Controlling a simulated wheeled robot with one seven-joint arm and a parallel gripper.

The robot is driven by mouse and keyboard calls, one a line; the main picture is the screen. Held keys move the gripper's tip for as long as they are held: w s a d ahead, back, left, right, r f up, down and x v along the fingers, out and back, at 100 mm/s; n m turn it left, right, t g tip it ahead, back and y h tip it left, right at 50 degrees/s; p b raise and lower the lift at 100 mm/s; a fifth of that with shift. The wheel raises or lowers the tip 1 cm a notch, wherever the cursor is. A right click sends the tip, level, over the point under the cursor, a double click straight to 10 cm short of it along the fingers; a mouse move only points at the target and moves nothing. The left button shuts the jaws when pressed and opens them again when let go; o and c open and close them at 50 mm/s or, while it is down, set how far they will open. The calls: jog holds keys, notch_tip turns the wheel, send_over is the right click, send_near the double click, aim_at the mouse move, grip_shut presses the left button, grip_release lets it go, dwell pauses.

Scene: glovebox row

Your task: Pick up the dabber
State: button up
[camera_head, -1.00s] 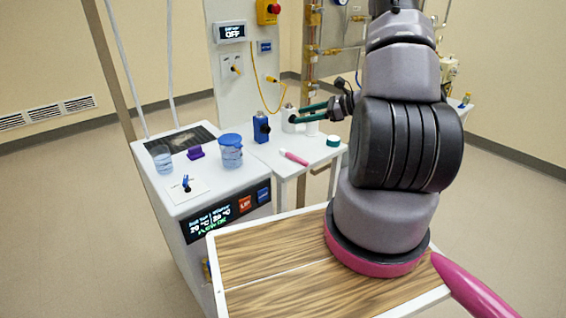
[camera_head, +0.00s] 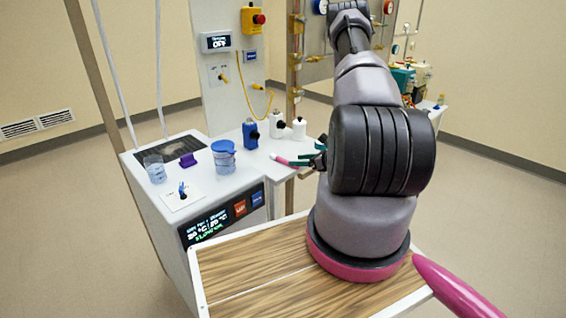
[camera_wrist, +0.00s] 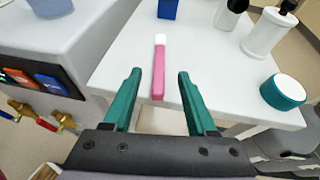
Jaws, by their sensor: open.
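The dabber, a slim pink stick with a white end, lies on the white side table. My gripper (camera_wrist: 159,75) is open, with the two green fingers on either side of the dabber's line and nothing held. In the head view my gripper (camera_head: 306,158) is partly hidden by my arm.
A teal round jar with a white top (camera_wrist: 284,91) stands right of the gripper near the table edge. A blue bottle (camera_head: 250,134) and white bottles (camera_head: 299,128) stand behind the dabber. The water bath (camera_head: 213,205) with a blue-lidded beaker (camera_head: 224,158) is on the left.

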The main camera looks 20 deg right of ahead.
aim_at(287, 161)
jog(key=x, duration=0.5)
jog(key=shift+f, duration=0.1)
grip_shut()
notch_tip(287, 161, up, 10)
dwell(0.6)
